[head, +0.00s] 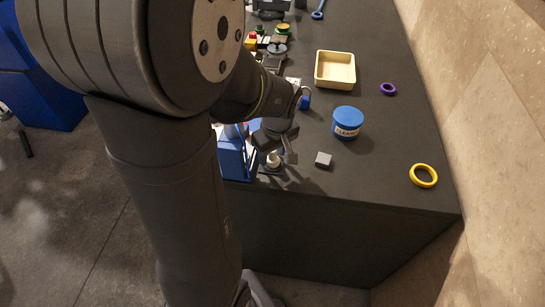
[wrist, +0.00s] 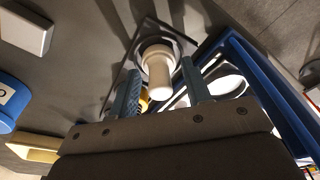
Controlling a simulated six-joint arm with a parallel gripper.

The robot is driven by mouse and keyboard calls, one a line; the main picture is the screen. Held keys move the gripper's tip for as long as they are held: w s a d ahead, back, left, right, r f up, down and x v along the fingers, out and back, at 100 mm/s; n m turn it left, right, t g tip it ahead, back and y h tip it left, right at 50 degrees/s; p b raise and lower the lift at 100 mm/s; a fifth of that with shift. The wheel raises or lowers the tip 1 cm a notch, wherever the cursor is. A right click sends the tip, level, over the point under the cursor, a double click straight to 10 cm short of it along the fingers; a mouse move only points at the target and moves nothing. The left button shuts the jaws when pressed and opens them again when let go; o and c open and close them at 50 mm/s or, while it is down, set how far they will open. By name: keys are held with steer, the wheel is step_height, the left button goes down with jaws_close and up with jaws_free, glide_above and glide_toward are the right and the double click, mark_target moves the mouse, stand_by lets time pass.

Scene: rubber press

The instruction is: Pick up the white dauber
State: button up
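The white dauber (wrist: 158,72) stands in a dark round holder on a dark square base in the wrist view. In the head view a small pale part of it (head: 273,159) shows just below my gripper (head: 275,150), with the rest hidden by the gripper. In the wrist view my gripper (wrist: 160,90) is open, one finger on either side of the dauber. A gap shows between the dauber and each finger, so I see no contact.
A blue-framed rack (head: 234,160) stands close to the left of the gripper. A grey block (head: 323,160), a blue-lidded tub (head: 347,121), a cream tray (head: 335,69), a purple ring (head: 388,89) and a yellow ring (head: 423,176) lie to the right, with bare table between them.

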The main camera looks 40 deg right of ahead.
steer(key=c, duration=0.6)
steer(key=shift+r, duration=0.15)
steer(key=shift+c, duration=0.2)
